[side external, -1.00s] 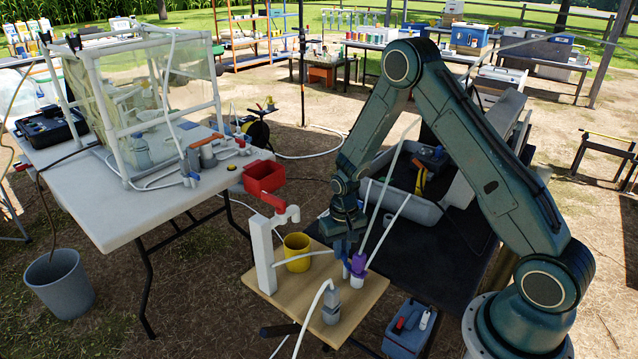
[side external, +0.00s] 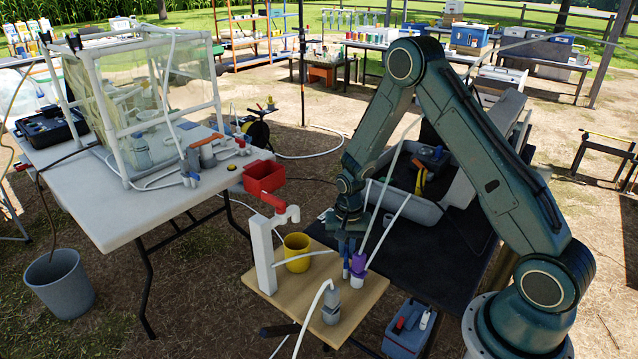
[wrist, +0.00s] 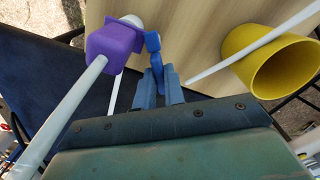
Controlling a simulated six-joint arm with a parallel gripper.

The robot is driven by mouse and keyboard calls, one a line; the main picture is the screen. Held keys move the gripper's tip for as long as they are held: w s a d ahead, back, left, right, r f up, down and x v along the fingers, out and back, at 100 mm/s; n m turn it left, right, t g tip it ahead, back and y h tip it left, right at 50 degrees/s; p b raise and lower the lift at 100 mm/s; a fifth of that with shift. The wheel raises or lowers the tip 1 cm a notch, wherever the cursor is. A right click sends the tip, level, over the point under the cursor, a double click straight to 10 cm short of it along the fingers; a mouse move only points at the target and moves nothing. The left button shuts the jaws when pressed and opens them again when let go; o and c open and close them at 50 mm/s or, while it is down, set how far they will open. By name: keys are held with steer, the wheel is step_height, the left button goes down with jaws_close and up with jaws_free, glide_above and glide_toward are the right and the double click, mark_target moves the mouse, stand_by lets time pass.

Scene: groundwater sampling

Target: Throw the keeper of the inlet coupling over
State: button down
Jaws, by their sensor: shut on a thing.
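The inlet coupling stands on the wooden board (side external: 375,291). It has a purple block (side external: 359,263) on a white stub (side external: 357,281), with a white hose running up from the block. The purple block also shows in the wrist view (wrist: 112,46). Its keeper looks to be the blue lever (wrist: 153,44) right beside the purple block. My gripper (wrist: 160,84) is shut on the lower part of this blue lever. In the side view my gripper (side external: 347,250) points down just left of the purple block. The fingers hide part of the lever.
A yellow cup (side external: 297,252) stands close to the left of my gripper. A white post with a red-handled tap (side external: 262,252) is further left. A grey fitting with a hose (side external: 331,306) stands at the board's front. Thin white hoses pass close by my gripper.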

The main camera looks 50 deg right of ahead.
steer(key=shift+s+m, duration=0.15)
steer(key=shift+m, duration=0.45)
steer(key=shift+s+d+m, duration=0.1)
steer(key=shift+s+m, duration=0.25)
steer(key=shift+m, duration=0.95)
steer(key=shift+s+d+m, duration=0.1)
steer(key=shift+s+m, duration=0.2)
steer(key=shift+m, duration=1)
steer(key=c, duration=1.4)
jaws_free()
steer(key=shift+w+r, duration=0.1)
step_height(320, 180, up, 14)
steer(key=shift+f, duration=0.2)
steer(key=shift+r, duration=0.1)
